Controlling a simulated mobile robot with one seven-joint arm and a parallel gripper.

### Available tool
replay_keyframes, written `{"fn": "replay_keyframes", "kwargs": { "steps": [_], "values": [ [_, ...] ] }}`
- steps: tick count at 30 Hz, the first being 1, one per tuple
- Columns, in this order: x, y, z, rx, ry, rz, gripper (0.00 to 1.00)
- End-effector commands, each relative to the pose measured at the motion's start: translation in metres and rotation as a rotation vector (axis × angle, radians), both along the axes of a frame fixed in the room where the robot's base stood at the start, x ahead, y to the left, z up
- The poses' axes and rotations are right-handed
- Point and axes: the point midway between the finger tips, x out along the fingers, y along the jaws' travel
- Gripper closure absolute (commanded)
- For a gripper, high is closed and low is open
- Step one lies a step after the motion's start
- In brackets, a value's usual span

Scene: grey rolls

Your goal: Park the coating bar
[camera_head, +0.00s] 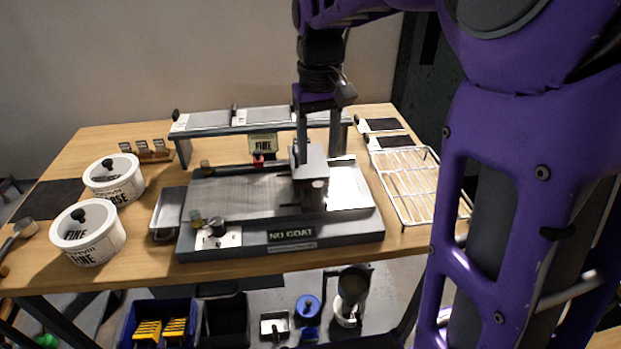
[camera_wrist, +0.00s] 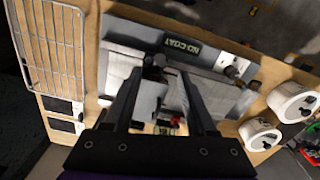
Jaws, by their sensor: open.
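The grey coating machine (camera_head: 282,247) stands on the table with a "NO COAT" label on its front; it also shows in the wrist view (camera_wrist: 205,66). A dark grey block (camera_head: 313,190), apparently the carriage of the coating bar, sits right of centre on the bed (camera_head: 245,193). A separate bar cannot be made out. My gripper (camera_head: 317,152) points down at the block's rear, its jaws apart. In the wrist view my gripper (camera_wrist: 162,76) has part of the block (camera_wrist: 153,75) between or just beyond its fingertips. Contact cannot be told.
A raised rack (camera_head: 222,131) with grey plates stands behind the machine. Two white lidded tubs (camera_head: 93,248) (camera_head: 128,191) stand left, a white wire rack (camera_head: 402,190) right. A metal tray (camera_head: 168,212) adjoins the machine's left side. A small red part (camera_head: 258,158) is at the bed's back.

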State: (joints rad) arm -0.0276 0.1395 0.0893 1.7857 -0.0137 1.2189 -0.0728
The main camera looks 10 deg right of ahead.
Motion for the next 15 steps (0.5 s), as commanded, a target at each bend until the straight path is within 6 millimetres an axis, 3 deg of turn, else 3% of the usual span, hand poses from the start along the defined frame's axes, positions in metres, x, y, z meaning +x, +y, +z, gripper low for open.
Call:
{"fn": "replay_keyframes", "kwargs": {
  "steps": [1, 9, 15],
  "values": [
    [-0.001, 0.0, -0.015, -0.001, 0.004, 0.0, 0.43],
    [-0.001, 0.0, -0.074, 0.0, 0.003, -0.001, 0.43],
    [0.0, 0.0, -0.106, 0.0, 0.001, -0.001, 0.43]
  ]
}}
